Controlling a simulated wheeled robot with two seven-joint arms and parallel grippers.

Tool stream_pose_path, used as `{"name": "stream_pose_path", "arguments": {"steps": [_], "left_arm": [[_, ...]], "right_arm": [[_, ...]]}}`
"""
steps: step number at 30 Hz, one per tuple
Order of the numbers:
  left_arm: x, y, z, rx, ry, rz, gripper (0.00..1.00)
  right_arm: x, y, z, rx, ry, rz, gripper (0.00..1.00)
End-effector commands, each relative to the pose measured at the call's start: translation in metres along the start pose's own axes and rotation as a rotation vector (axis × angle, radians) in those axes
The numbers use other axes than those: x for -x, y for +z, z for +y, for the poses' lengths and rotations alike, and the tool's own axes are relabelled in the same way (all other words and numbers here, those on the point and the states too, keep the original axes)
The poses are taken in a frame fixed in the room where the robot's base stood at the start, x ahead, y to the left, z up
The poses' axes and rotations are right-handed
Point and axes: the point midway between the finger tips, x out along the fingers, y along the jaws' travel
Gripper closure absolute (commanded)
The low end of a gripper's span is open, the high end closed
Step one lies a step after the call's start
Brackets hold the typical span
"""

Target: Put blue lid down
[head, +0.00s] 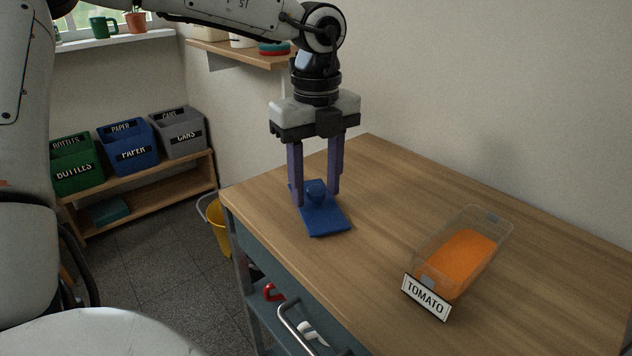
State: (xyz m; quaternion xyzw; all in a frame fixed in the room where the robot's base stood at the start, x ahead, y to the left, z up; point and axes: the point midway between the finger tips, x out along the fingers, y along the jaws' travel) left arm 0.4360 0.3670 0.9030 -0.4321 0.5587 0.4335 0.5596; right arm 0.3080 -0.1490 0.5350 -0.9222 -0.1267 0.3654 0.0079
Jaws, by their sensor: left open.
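My left gripper (317,195) points straight down over the lid. The left finger covers a little of the lid's edge. My right gripper is not in view.
A clear container (462,262) with orange contents and a TOMATO label (426,296) stands on the table to the right. The table top (385,185) between is clear. A yellow bucket (218,228) stands on the floor at left, near a shelf with sorting bins (128,148).

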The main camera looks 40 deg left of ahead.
Motion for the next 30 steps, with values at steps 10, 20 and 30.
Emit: {"name": "stream_pose_path", "arguments": {"steps": [10, 20, 30], "left_arm": [[0.048, 0.001, -0.001, 0.001, -0.005, -0.004, 0.56], [0.110, 0.001, -0.001, 0.001, -0.002, -0.002, 0.56], [0.123, 0.000, 0.000, 0.000, 0.000, 0.000, 0.56]], "right_arm": [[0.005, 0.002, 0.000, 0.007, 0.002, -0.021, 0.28], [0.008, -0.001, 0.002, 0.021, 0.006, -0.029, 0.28], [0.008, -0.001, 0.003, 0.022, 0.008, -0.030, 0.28]]}}
